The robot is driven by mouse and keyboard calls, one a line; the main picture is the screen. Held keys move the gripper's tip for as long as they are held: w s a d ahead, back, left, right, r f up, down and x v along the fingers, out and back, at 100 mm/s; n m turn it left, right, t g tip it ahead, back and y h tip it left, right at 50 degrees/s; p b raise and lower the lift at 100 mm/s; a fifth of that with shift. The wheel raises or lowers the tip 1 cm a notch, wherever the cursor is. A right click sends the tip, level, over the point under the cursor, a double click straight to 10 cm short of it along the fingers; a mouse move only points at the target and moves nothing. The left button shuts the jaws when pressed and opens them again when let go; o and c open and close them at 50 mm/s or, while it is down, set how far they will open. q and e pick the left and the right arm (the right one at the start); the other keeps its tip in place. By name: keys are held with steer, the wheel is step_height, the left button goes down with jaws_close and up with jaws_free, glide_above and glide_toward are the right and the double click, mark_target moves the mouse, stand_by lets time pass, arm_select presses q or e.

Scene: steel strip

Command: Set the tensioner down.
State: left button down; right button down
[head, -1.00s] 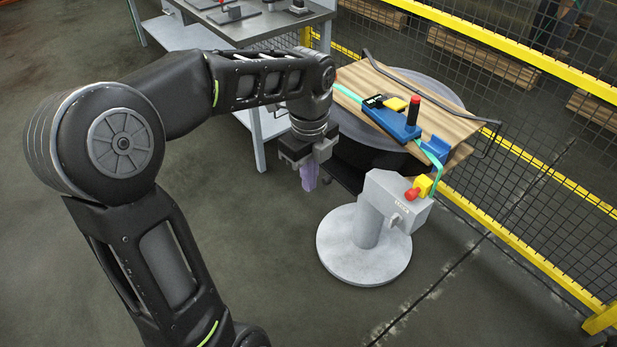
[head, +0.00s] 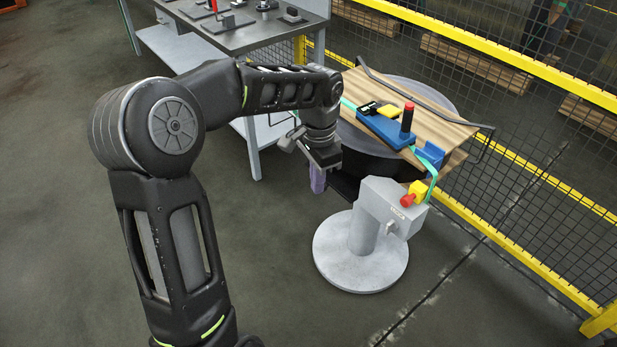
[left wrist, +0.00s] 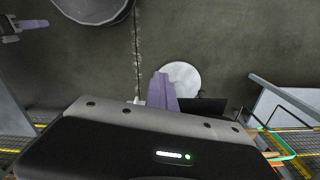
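The tensioner looks to be the blue tool (head: 388,128) with a black part, a yellow block and an upright red-topped handle. It rests on the wooden boards (head: 440,126), with the green strip (head: 433,183) running from it over the board edge. My left gripper (head: 318,180) hangs apart from it, left of and below the boards. In the left wrist view its lilac fingers (left wrist: 162,92) look close together with nothing between them. My right gripper (left wrist: 34,24) shows only in the left wrist view, at the upper left, too small to judge.
A grey pedestal (head: 362,245) with a yellow-and-red control stands before the boards. A bent dark rail (head: 420,95) crosses the load. A steel bench (head: 250,35) with tools stands behind my left arm. A yellow-framed mesh fence (head: 520,65) closes the right. The front floor is clear.

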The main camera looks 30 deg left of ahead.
arm_select(q)
steer(key=d+f+n, duration=0.2)
steer(key=d+f, duration=0.4)
steer(key=f, duration=0.3)
steer(key=d+f+n, duration=0.3)
steer(key=d+f, duration=0.3)
steer(key=f, duration=0.3)
steer(key=shift+w+d+f+n, duration=0.15)
steer(key=shift+w+d+n, duration=0.1)
steer(key=shift+d+n, duration=0.1)
